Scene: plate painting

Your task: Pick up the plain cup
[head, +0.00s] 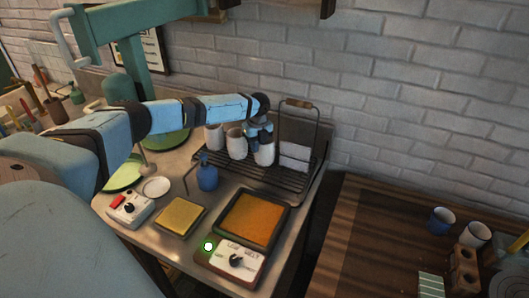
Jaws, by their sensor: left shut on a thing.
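Three pale cups stand in a row at the dark wire rack: a left cup (213,138), a middle cup (236,146) and a right cup (264,154). My left arm reaches across from the left. My left gripper (260,139) points down and is shut on the right cup, covering its upper part. The visible side of this cup looks plain white; finer markings are too small to tell. The cup is still at the rack, and I cannot tell whether it touches the rack floor. My right gripper is not in view.
The rack (285,183) has a tall handle and a white folded cloth (295,156) on its right.

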